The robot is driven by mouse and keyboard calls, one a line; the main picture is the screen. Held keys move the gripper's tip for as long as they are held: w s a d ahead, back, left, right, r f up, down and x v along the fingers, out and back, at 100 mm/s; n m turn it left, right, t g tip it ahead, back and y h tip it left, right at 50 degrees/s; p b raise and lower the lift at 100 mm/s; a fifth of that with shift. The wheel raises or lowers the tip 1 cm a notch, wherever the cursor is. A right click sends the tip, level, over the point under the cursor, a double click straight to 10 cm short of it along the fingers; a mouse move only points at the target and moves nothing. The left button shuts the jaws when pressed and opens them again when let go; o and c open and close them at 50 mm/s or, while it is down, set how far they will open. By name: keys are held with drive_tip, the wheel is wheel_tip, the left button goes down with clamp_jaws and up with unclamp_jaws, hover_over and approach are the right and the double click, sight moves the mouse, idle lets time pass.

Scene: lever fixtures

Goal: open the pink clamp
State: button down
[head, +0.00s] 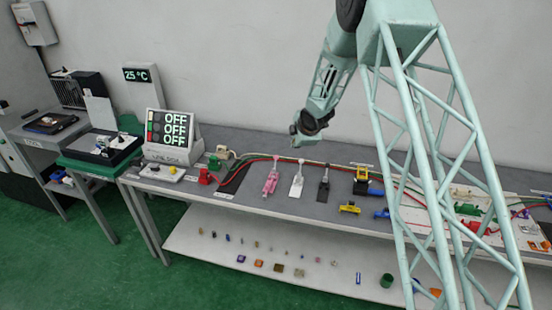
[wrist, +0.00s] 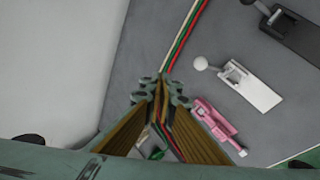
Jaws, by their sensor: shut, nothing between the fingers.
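The pink clamp (head: 270,180) sits on the grey bench top, left of a white clamp, in the head view.
A white clamp (wrist: 255,88) and a black clamp (head: 323,184) stand right of the pink one. Red, green and white cables (wrist: 184,38) run along the bench behind them. A display reading OFF (head: 172,130) stands at the left. The wall is close behind.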

drive_tip(key=s+a+r+m+y, duration=0.1)
drive_tip(key=s+a+r, duration=0.1)
drive_tip(key=s, duration=0.4)
drive_tip(key=s+a+r+m+y, duration=0.1)
drive_tip(key=s+a+r+y, duration=0.1)
drive_tip(key=s, duration=0.4)
drive_tip(key=shift+s+a+r, duration=0.15)
drive_tip(key=shift+a+r, duration=0.3)
drive_tip(key=shift+a, duration=0.25)
approach(275, 156)
drive_tip(key=shift+w+a+f+b, duration=0.15)
drive_tip(key=shift+w+a+f, duration=0.05)
drive_tip(key=shift+a+f, duration=0.7)
drive_tip(key=shift+w+a+f+b, duration=0.15)
drive_tip(key=shift+w+a+f, duration=0.1)
drive_tip(key=shift+a+f, duration=0.65)
drive_tip(key=shift+w+r, duration=0.1)
